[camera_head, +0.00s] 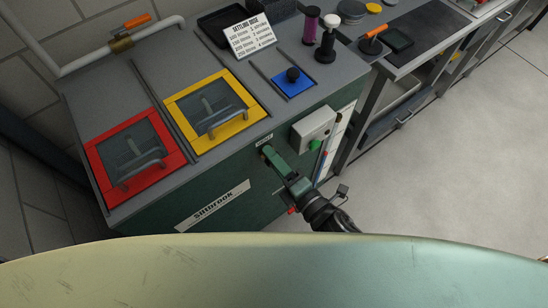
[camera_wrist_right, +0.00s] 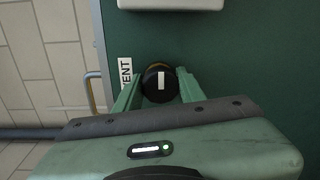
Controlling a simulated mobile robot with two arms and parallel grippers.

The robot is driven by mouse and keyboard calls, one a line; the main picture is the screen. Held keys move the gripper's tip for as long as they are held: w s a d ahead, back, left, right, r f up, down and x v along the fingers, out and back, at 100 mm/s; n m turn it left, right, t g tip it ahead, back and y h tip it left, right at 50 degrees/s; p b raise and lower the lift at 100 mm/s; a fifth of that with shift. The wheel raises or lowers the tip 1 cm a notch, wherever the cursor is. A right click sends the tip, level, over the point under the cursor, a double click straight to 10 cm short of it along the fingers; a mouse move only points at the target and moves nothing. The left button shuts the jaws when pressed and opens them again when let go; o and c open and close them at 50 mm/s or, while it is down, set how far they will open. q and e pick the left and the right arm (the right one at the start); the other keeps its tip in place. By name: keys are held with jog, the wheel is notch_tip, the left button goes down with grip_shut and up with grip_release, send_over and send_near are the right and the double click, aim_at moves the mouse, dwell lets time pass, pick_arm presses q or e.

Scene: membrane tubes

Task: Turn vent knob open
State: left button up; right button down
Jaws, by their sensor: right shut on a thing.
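The vent knob (camera_wrist_right: 158,83) is round and black with a white bar mark, on the front of the dark green cabinet. In the wrist view the mark points straight up the picture, and a brass-coloured rim shows behind the knob. A white label (camera_wrist_right: 126,74) beside it ends in "ENT"; the label also shows in the head view (camera_head: 264,141). My right gripper (camera_head: 267,152) reaches the cabinet front under this label. Its green fingers (camera_wrist_right: 157,90) stand on both sides of the knob, shut on it. In the head view the gripper mostly hides the knob. My left gripper is out of view.
A grey box with a green button (camera_head: 314,144) sits right of the knob. Red (camera_head: 92,160) and yellow (camera_head: 183,109) framed hatches and a blue plate (camera_head: 292,86) are on the cabinet top. A pipe with an orange-handled valve (camera_head: 136,20) runs behind. Open floor lies right.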

jog(key=c, duration=0.9)
grip_release()
jog(key=shift+f, duration=0.2)
jog(key=shift+r, duration=0.1)
jog(key=shift+s, duration=0.1)
jog(key=b+v, duration=0.1)
jog(key=v, duration=0.6)
jog(key=shift+s+d+b, duration=0.25)
jog(key=shift+s+b, duration=0.05)
jog(key=shift+b, duration=0.05)
